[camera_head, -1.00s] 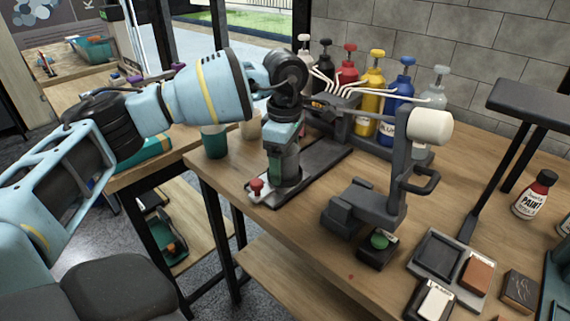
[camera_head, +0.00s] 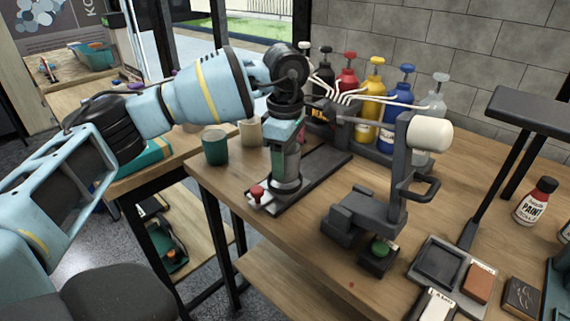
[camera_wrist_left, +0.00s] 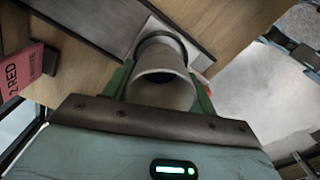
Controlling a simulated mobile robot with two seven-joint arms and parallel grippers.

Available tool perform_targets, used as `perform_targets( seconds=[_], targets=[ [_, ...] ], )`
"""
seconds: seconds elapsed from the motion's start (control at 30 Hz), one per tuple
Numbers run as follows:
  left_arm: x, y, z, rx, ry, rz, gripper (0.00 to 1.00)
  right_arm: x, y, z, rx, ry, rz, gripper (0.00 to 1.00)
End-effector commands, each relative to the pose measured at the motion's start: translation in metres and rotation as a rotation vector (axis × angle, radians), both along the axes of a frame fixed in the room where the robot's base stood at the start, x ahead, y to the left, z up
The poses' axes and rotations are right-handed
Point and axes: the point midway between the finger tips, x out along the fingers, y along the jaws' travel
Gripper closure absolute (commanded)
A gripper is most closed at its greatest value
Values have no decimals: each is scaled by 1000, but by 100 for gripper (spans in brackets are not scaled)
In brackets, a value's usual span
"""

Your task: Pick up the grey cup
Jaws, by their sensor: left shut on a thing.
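The grey cup (camera_wrist_left: 162,88) is between the green fingers of my left gripper in the left wrist view, its rim facing the camera. In the head view my left gripper (camera_head: 285,158) points down over the dark dispenser base at the back left of the table. It is shut on the cup, which is mostly hidden behind the fingers there. A round ring (camera_head: 286,186) shows on the base just below the fingers. I cannot tell whether the cup touches it. My right gripper is not in view.
A green cup (camera_head: 215,147) and a beige cup (camera_head: 250,133) stand left of the gripper. Several pump bottles, including a yellow one (camera_head: 368,100), stand behind it. A grey stand with a white cylinder (camera_head: 430,134) is to the right. The front left of the table is clear.

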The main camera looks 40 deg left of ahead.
Motion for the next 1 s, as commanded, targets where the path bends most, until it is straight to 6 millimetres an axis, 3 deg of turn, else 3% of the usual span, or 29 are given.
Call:
perform_targets(
  seconds=[0.1, 1.0],
  targets=[
    [-1, -1, 17, -2, -2, -2, 69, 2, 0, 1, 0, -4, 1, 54],
    [-129, -38, 26, 1, -1, -3, 69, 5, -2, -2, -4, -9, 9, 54]
  ],
)
